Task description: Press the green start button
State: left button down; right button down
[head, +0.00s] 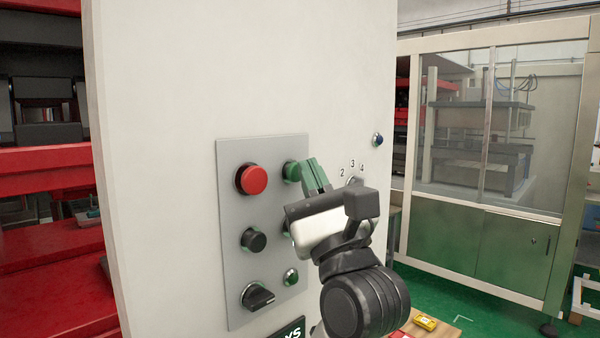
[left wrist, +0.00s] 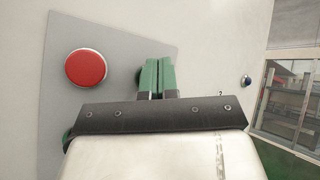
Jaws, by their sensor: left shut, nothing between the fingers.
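The green start button (head: 289,171) sits on a grey control panel (head: 230,205), right of a round red button (head: 251,179). My left gripper (head: 311,165) has green fingers, closed together and empty. Its tips are close beside the green button and partly cover it. I cannot tell whether they touch it. In the left wrist view the closed fingers (left wrist: 157,74) point at the panel, right of the red button (left wrist: 86,68). Only a dark green edge of the button (left wrist: 138,77) shows left of them. My right gripper is not in view.
Below the red button are a black knob (head: 253,241) and a black rotary switch (head: 258,296). A small green button (head: 291,277) sits lower right. A numbered selector is partly hidden behind my gripper. A blue button (head: 377,139) sits farther right. A glazed machine cabinet (head: 430,235) stands behind.

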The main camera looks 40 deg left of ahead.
pick_arm(q)
jog(key=shift+a, duration=0.2)
dwell(0.5)
jog(key=shift+d, duration=0.85)
jog(key=shift+s+d+b, duration=0.15)
jog(key=shift+d, duration=1.1)
jog(key=shift+s+d+b, duration=0.1)
jog(key=shift+d+b, duration=0.05)
jog(key=shift+d, duration=1.1)
